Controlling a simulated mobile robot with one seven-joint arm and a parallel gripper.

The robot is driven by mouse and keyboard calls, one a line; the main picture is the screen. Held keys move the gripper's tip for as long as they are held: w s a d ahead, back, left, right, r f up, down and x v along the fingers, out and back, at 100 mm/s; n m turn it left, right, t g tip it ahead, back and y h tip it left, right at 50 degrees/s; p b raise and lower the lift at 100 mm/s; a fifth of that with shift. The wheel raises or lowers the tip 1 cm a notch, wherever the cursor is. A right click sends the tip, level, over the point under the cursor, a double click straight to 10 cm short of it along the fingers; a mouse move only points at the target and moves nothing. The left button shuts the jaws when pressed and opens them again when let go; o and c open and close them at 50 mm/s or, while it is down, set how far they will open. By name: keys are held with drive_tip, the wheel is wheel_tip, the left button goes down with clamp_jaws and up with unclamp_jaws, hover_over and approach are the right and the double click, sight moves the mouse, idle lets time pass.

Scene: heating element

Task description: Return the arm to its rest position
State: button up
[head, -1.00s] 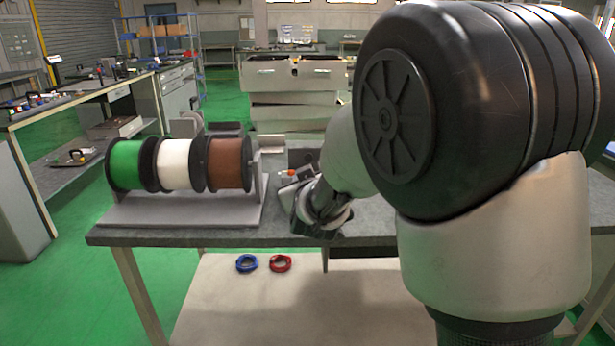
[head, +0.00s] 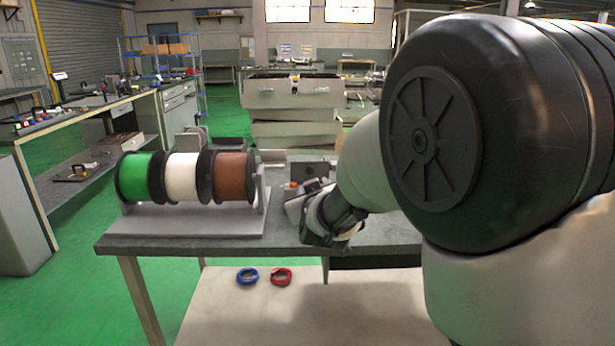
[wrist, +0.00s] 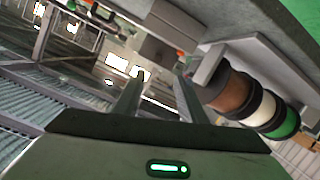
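My arm (head: 365,170) reaches from the right side of the head view, over the workbench. My gripper (head: 296,203) is small there and is above the bench top, just right of the spool stand. In the wrist view the two fingers of my gripper (wrist: 160,82) stand apart, with nothing visible between them, so it is open and empty. The wrist view is tilted, with the spools to the right of the fingers. My large black elbow joint (head: 430,130) hides the right part of the bench.
The workbench (head: 130,246) carries a stand (head: 180,222) with green (head: 142,177), white (head: 183,177) and brown (head: 229,176) spools. A blue coil (head: 247,276) and a red coil (head: 281,276) lie on the lower shelf (head: 230,320). Green floor is open at left.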

drive_tip(key=s+d+f+m+g, duration=0.1)
drive_tip(key=s+d+g, duration=0.25)
drive_tip(key=s, duration=0.85)
drive_tip(key=s+d+m+g, duration=0.2)
drive_tip(key=s+d+g, duration=0.15)
drive_tip(key=s, duration=0.95)
drive_tip(key=s+d+f+m+g, duration=0.1)
drive_tip(key=s+d+g, duration=0.25)
drive_tip(key=s, duration=0.85)
wheel_tip(320, 180, up, 24)
drive_tip(key=p, duration=2.4)
drive_tip(key=shift+r+t, duration=0.2)
drive_tip(key=shift+t, duration=0.25)
